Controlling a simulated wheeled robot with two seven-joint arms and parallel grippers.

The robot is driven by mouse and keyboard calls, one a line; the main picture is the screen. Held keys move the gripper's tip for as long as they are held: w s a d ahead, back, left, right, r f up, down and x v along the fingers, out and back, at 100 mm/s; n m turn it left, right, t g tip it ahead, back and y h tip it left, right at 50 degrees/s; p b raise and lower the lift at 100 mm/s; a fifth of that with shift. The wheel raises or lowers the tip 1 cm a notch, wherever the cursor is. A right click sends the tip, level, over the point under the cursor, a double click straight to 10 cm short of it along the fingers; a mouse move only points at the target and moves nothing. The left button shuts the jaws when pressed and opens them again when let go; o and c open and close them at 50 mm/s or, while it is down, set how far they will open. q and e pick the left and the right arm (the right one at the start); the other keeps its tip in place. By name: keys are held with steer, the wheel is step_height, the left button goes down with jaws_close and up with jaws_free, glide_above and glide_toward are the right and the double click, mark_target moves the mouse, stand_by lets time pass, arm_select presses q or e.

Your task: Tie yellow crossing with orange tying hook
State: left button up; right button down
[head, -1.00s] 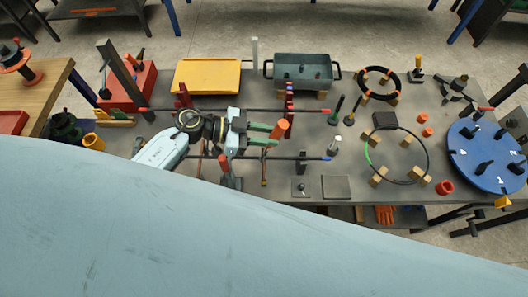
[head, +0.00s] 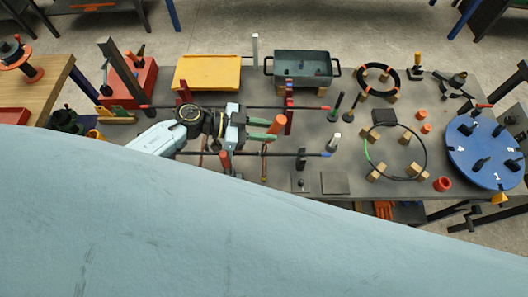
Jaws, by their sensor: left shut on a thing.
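My left gripper (head: 262,129) has green fingers and reaches over the bars from the left. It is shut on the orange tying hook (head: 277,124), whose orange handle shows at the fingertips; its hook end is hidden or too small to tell. One dark bar with red ends (head: 305,107) runs just beyond the gripper. Thin brownish uprights (head: 264,163) cross the near bar. I cannot make out a yellow mark at a crossing. My right gripper is not in view.
Red supports (head: 289,110) stand by the bars. A yellow tray (head: 207,73), a grey-green bin (head: 303,68) and a red box (head: 132,83) are at the back. A ring on wooden blocks (head: 427,155) and a blue disc (head: 485,153) are on the right. My pale body covers the front.

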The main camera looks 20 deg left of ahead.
arm_select(q)
step_height(320, 180, up, 7)
steer(key=shift+w, duration=0.35)
stand_by(0.4)
steer(key=shift+a, duration=0.1)
stand_by(0.6)
